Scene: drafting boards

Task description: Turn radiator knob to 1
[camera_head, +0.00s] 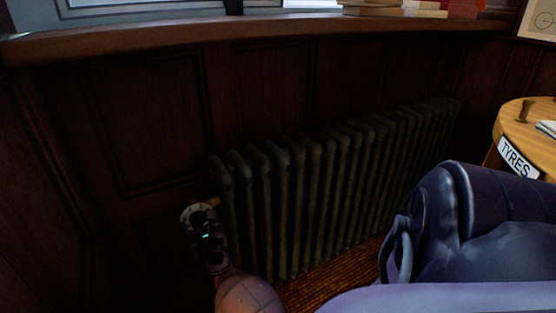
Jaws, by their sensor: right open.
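The dark ribbed radiator (310,195) stands against the wood-panelled wall in the head view. The radiator knob (197,214) is a pale round dial at its left end, with a brass-coloured fitting behind it. The marks on the dial are too small to read. My right gripper (205,229) is at the knob, over its lower part, with a small cyan light showing. The jaws are open; I cannot tell whether they touch the knob or lie around it. My left gripper is not in view.
A wooden sill (270,35) with books (400,8) runs above the radiator. A dark blue-purple padded seat (470,220) fills the lower right. A brown woven floor (325,285) shows below.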

